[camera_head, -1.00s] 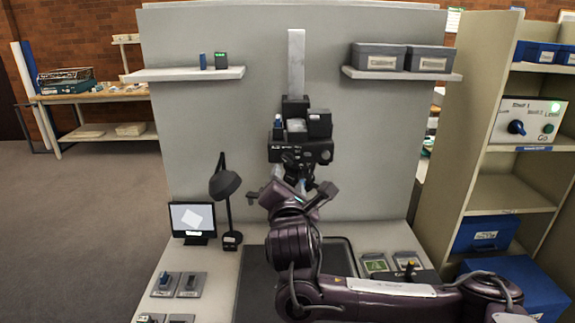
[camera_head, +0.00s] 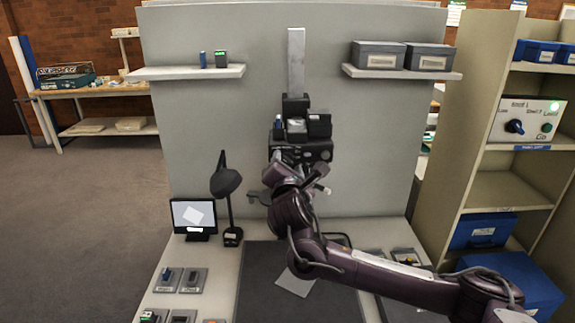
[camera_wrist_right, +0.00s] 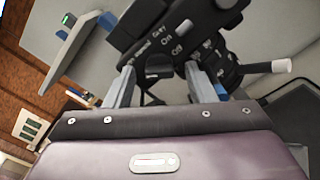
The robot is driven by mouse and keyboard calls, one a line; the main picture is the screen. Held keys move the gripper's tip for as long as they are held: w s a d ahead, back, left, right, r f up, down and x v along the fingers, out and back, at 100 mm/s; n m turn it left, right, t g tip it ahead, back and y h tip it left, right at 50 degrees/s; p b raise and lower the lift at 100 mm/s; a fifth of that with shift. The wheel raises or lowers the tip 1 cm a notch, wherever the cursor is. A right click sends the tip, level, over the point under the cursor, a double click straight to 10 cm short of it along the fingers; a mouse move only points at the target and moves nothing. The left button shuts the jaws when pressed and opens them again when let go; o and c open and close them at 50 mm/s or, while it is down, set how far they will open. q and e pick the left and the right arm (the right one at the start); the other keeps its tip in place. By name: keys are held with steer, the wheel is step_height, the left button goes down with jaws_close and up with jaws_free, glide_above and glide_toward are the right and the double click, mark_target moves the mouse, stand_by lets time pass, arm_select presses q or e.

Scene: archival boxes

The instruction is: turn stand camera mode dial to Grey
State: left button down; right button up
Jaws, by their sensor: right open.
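The black stand camera (camera_head: 300,152) is mounted on the pale column against the grey panel. Its underside and controls show in the right wrist view (camera_wrist_right: 190,30), with small white lettering, much of it too small to read. The dark mode dial (camera_wrist_right: 159,66) lies between the two fingertips of my right gripper (camera_wrist_right: 160,80), which is open; I cannot tell whether either finger touches it. In the head view my right gripper (camera_head: 298,178) is just below the camera and partly hides it. Which setting the dial points to is not clear. My left gripper is not in view.
A desk lamp (camera_head: 226,185) and a small screen (camera_head: 193,215) stand at the left of the table. A pale handle (camera_wrist_right: 281,66) juts from the camera on the right.

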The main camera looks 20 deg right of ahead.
steer(key=c, duration=1)
